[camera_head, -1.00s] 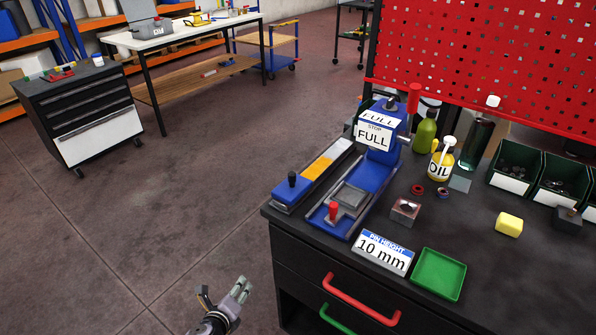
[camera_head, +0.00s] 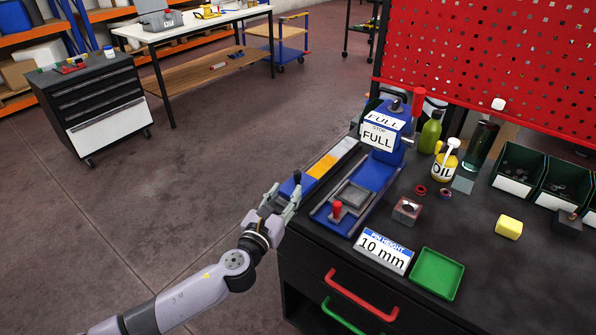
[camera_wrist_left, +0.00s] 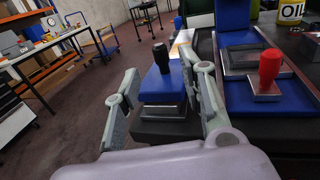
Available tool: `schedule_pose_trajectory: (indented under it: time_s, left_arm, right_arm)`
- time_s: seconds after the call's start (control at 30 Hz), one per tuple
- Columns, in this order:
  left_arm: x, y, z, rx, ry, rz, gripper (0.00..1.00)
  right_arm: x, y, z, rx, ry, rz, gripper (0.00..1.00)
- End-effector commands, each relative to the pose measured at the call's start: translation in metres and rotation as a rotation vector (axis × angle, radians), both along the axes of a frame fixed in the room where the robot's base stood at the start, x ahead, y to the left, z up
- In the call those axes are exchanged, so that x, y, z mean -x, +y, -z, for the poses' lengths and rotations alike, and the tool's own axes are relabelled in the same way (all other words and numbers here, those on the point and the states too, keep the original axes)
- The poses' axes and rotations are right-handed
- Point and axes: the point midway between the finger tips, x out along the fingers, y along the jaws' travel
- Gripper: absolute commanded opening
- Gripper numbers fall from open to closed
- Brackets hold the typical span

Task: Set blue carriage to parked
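The blue carriage (camera_head: 288,187), with a black knob on top, sits at the near end of a long track with a yellow (camera_head: 321,167) and a pale section. It also shows in the left wrist view (camera_wrist_left: 162,84). My left gripper (camera_head: 283,194) is at this near end. In the left wrist view its two fingers (camera_wrist_left: 164,92) are spread apart, with the carriage and knob seen between them. I see no clear contact. My right gripper is in neither view.
Beside the track stands a blue fixture (camera_head: 375,172) with a red-handled clamp (camera_head: 337,209) and "FULL" signs (camera_head: 378,138). A "10 mm" sign (camera_head: 383,251) and green tray (camera_head: 436,273) lie near the front edge. Open floor lies left of the bench.

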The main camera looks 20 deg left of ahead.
Motion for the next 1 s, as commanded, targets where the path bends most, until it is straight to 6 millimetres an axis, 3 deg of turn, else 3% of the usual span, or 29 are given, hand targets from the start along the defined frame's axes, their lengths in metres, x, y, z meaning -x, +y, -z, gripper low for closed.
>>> schedule_pose_trajectory:
  time_s: [0.2,0.4,0.6,0.87,1.0]
  left_arm:
    - [-0.048,-0.004,-0.001,0.002,-0.001,-0.002,0.38]
    - [-0.076,-0.007,0.000,0.001,0.000,-0.002,0.38]
    - [-0.088,-0.008,0.000,0.002,0.001,0.000,0.38]
    - [-0.089,-0.008,0.000,0.002,0.000,0.000,0.38]
    - [-0.088,-0.008,0.000,0.002,0.001,0.000,0.30]
  right_arm:
    - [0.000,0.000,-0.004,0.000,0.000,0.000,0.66]
    - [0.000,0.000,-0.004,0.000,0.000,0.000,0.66]
    - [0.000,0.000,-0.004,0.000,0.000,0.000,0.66]
    - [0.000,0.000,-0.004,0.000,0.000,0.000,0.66]
    - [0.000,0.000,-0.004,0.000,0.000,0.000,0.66]
